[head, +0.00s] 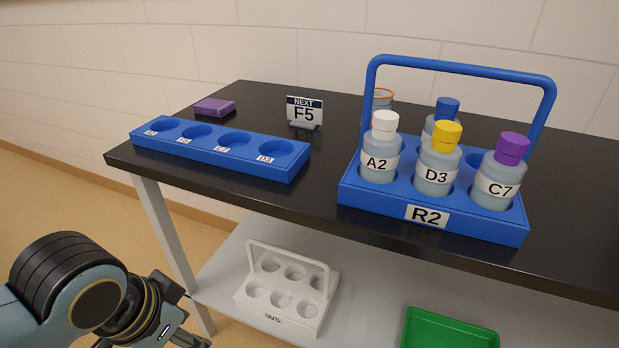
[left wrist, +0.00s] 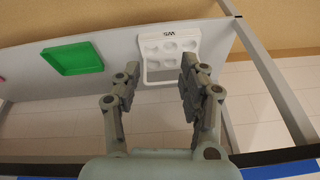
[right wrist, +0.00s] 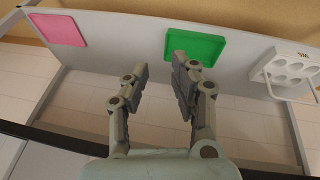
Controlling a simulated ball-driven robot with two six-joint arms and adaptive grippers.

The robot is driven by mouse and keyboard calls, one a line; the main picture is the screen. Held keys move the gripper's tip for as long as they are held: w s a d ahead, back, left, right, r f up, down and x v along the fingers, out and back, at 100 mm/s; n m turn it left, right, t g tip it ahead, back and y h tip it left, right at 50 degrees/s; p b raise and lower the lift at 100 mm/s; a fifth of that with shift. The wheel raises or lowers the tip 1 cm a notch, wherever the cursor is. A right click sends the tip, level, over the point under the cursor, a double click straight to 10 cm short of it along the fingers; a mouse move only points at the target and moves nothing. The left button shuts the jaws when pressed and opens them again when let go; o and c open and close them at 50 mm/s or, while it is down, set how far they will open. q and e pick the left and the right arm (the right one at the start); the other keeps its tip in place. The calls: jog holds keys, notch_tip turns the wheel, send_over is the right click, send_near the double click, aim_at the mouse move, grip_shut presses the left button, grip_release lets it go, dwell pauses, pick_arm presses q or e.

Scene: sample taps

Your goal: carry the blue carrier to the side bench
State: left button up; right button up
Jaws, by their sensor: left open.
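The blue carrier (head: 360,203), labelled R2, stands upright on the black bench top at the right in the head view, its handle raised. It holds a white-capped A2 bottle (head: 380,150), a yellow-capped D3 bottle (head: 437,165), a purple-capped C7 bottle (head: 498,178) and a blue-capped bottle (head: 446,108) behind. My left gripper (left wrist: 160,66) is open and empty, low at the left of the bench in the head view. My right gripper (right wrist: 159,64) is open and empty in its wrist view and outside the head view. I cannot identify a side bench.
A blue rack (head: 215,160) with empty holes, a purple block (head: 214,106) and a sign reading F5 (head: 304,112) are on the bench top. The lower shelf bears a white carrier (head: 284,308), green tray (head: 450,332) and pink tray (right wrist: 58,29).

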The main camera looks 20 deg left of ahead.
pick_arm(q)
jog(key=w+d+r+m+t+h, duration=0.2)
jog(key=w+d+r, duration=0.1)
jog(key=r, duration=0.3)
pick_arm(e)
jog(key=w+d+r+n+t+h, duration=0.35)
jog(key=w+r+n+t, duration=1.1)
jog(key=w+r, duration=0.75)
pick_arm(q)
jog(key=m+t+h, duration=0.3)
jog(key=t+h, duration=0.5)
jog(key=t, duration=0.2)
send_near(366, 87)
jog(key=shift+r+p, duration=0.1)
jog(key=shift+p, duration=0.2)
pick_arm(e)
jog(key=w+a+n+g+y, duration=0.2)
jog(key=a+n+y, duration=0.5)
jog(key=n, duration=0.6)
jog(key=w+a+f+n+g+y, duration=0.1)
jog(key=a+n+y, duration=0.5)
jog(key=n, duration=0.8)
jog(key=shift+w+a+f+g+y, duration=0.2)
jog(key=shift+w+a+g+y, duration=0.2)
jog(key=shift+y, duration=0.85)
